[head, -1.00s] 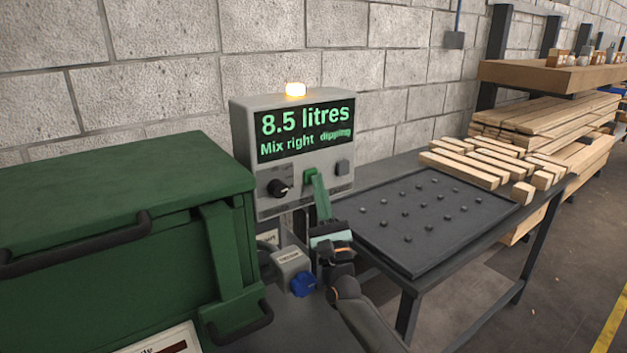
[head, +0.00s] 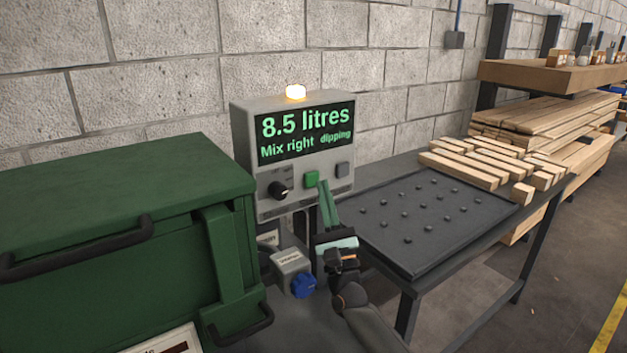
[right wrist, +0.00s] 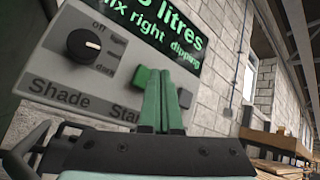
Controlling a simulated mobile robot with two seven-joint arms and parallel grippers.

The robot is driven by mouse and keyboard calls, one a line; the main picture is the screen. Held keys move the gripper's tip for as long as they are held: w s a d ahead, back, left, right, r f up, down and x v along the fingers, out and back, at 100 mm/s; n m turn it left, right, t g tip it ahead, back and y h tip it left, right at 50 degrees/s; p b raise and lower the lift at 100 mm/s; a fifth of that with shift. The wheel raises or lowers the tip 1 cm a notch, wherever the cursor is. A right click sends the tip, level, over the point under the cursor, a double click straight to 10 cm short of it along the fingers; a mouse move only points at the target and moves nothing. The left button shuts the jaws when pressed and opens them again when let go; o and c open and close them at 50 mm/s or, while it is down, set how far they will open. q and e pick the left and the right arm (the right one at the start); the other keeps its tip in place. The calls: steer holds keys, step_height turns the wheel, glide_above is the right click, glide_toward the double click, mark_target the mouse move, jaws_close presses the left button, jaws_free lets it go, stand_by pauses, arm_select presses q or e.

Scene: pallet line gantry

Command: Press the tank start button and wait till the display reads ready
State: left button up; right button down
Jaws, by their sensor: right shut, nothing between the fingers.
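The grey control box (head: 242,135) stands against the wall, with its display (head: 305,130) reading "8.5 litres" and "Mix right dipping" in green. The green start button (head: 311,180) is on its front, between a black knob (head: 279,190) and a grey button (head: 343,169). My right gripper (head: 326,187) is shut and empty, its green fingers just below and right of the green button. In the right wrist view the fingers (right wrist: 158,85) partly cover the green button (right wrist: 140,76); I cannot tell whether they touch it. My left gripper is not in view.
An amber lamp (head: 295,91) glows on top of the box. A green lidded tank (head: 110,200) fills the left. A blue-knobbed valve (head: 303,285) is beside my right gripper. A dark studded tray (head: 470,222) and timber pieces (head: 470,168) lie on the bench at right.

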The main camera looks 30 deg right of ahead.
steer(key=s+p, duration=0.1)
steer(key=s, duration=0.4)
steer(key=shift+d+p, duration=0.2)
steer(key=shift+p, duration=0.2)
stand_by(0.5)
